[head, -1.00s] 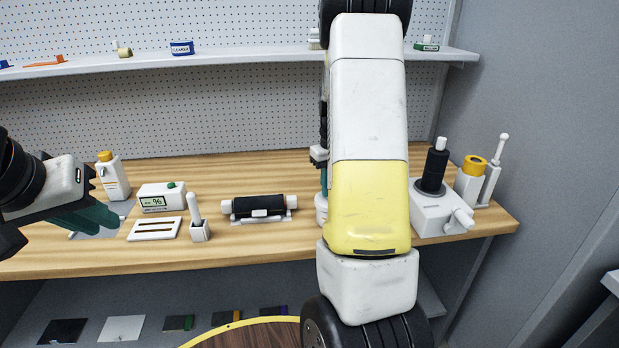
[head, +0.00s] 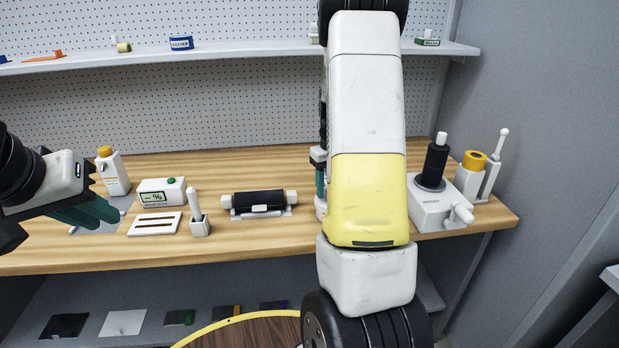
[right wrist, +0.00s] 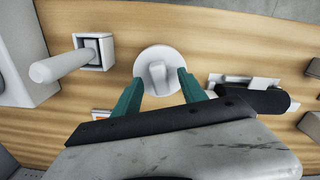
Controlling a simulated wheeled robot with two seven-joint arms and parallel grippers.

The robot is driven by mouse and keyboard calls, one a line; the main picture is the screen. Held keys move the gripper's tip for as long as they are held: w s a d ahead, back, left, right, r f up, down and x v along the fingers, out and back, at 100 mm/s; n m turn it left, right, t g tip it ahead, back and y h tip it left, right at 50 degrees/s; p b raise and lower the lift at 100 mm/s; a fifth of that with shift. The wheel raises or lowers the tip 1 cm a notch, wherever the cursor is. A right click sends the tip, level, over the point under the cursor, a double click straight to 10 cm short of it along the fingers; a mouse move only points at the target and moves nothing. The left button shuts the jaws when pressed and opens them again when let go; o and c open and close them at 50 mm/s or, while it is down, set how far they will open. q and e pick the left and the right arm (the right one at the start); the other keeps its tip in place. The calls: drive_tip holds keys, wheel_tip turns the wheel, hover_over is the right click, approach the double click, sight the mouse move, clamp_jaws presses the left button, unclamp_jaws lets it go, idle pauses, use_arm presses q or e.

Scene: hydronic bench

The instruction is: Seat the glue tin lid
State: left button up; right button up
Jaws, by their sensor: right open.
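A round white lid with a raised grip bar (right wrist: 155,72) shows in the right wrist view, seen from above; I cannot tell how it sits on what is below. In the head view a white round tin (head: 320,208) stands on the bench, mostly hidden by my right arm. My right gripper (right wrist: 160,76) is open, its green fingertips on either side of the grip bar with gaps. In the head view only a green finger of it (head: 320,182) shows, just above the tin. My left gripper (head: 100,212) hovers at the bench's left, fingers seen side-on.
A black roller on a white stand (head: 258,203) is left of the tin. A white device with a lever (head: 436,210) stands to the right. A meter (head: 162,193), slotted plate (head: 155,224), small holder (head: 199,224) and orange-capped bottle (head: 112,172) are on the left. Bench is clear at front centre.

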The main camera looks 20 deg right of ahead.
drive_tip(key=shift+o, duration=0.5)
drive_tip(key=shift+r, duration=4.05)
drive_tip(key=s+a+r+t+y, duration=0.2)
drive_tip(key=s+a+r+t, duration=0.1)
drive_tip(key=s+a+r, duration=0.8)
drive_tip(key=s+a+r+t, duration=0.1)
drive_tip(key=s+a+t, duration=0.2)
drive_tip(key=s+a, duration=0.5)
drive_tip(key=shift+s+a+r, duration=0.2)
drive_tip(key=shift+s+a, duration=0.1)
drive_tip(key=shift+s, duration=0.7)
